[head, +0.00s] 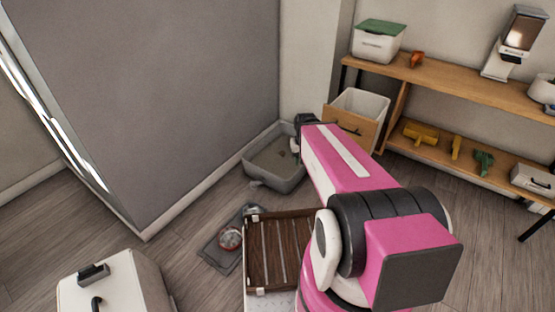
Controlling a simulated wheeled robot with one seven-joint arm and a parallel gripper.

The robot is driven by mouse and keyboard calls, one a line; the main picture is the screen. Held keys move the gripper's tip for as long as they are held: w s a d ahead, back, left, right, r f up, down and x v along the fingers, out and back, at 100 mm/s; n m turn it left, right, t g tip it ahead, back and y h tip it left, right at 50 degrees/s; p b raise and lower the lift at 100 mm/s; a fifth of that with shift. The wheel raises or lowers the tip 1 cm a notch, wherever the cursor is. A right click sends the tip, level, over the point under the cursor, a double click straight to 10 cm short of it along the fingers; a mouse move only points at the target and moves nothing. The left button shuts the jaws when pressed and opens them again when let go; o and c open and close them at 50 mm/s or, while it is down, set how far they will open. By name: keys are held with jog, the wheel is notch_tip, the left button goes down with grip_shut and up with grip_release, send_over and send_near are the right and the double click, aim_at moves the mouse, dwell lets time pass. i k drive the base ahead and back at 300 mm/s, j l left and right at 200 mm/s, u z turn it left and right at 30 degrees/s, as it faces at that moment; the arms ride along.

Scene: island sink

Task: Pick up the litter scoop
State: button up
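A grey litter box (248,163) stands on the floor by the wall corner. A small brownish patch shows inside it, too small to make out. A small pale thing (257,184) shows at the box's front edge; I cannot tell whether it is the litter scoop. No scoop can be clearly identified. My arm reaches away toward the box, and the dark end of my gripper (297,145) is over its right side. The fingers are small and partly hidden by my arm, so I cannot tell if they hold anything.
A wooden shelf (455,75) stands at the right, with yellow and green items on its lower board. An open bin (360,104) is behind my arm. A grey mat (215,254) with a red bowl (230,238) and a white box (125,285) are in front.

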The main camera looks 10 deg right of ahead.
aim_at(487, 158)
jog(key=z, duration=2.05)
jog(key=i+l+u, duration=0.2)
jog(key=i, duration=0.35)
jog(key=i+l+u, duration=0.2)
jog(key=i, duration=0.3)
jog(key=i+l+u, duration=0.2)
jog(key=i, duration=0.3)
jog(key=l, duration=0.1)
